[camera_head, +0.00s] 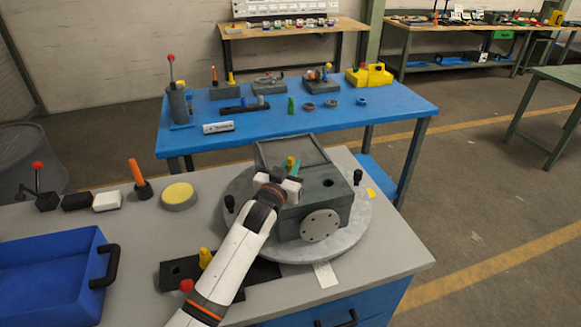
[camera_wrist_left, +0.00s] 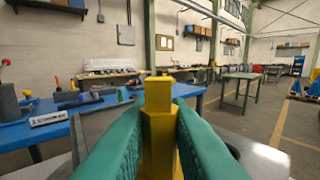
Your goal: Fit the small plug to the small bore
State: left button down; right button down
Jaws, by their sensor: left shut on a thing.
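My left gripper (camera_head: 292,168) is shut on a yellow plug (camera_wrist_left: 158,125). In the left wrist view the plug stands upright between the green fingers, with a narrower block-like top and a faceted body. In the head view only its yellow tip (camera_head: 291,161) shows. The gripper is over the left part of a dark grey housing (camera_head: 340,207). One dark round bore (camera_head: 328,183) shows in the housing's top, right of the gripper. The plug's lower end and the surface under it are hidden. My right gripper is not in view.
The housing sits on a round grey turntable (camera_head: 258,243) with black knobs. A black plate (camera_head: 177,281) with a hole and another yellow piece (camera_head: 205,258) lies in front. A blue tray (camera_head: 55,245), yellow disc (camera_head: 179,195) and orange-handled tool (camera_head: 138,178) are left.

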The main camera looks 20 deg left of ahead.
pick_arm(q)
jog(key=shift+p, duration=0.3)
dwell(0.5)
jog(key=shift+f+b, duration=1.4)
jog(key=shift+f, duration=0.6)
jog(key=c, duration=1.3)
grip_release()
jog(key=shift+o, duration=0.2)
jog(key=s+b, duration=0.1)
jog(key=s, duration=1.1)
jog(key=shift+a+b, duration=0.4)
jog(key=shift+a, duration=0.05)
